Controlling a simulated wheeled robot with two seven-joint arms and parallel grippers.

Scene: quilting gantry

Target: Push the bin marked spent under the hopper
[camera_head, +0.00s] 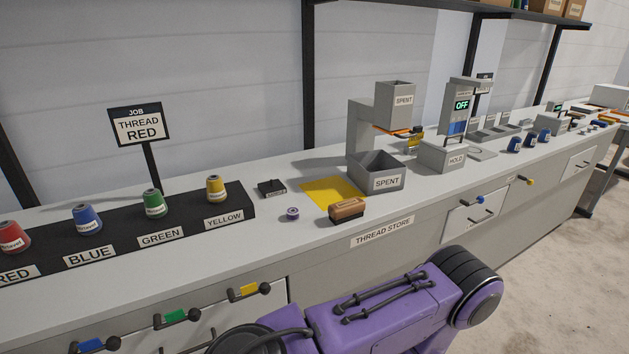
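The open grey bin marked SPENT (388,183) stands upright on the counter, at the right edge of the yellow square (328,190). The grey hopper, also marked SPENT (397,104), is held up on a grey stand (361,132) behind the bin. In the picture the bin sits lower than the hopper and a little left and in front of it. I cannot tell how far the bin reaches beneath it. The bin looks empty, though its floor is partly hidden.
A wooden-backed brush (347,209) and a purple spool (292,214) lie near the yellow square, with a small black block (271,188) behind. A HOLD box (447,157) stands right of the bin. Thread cones on a black rack (130,230) fill the left. Drawer handles protrude in front.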

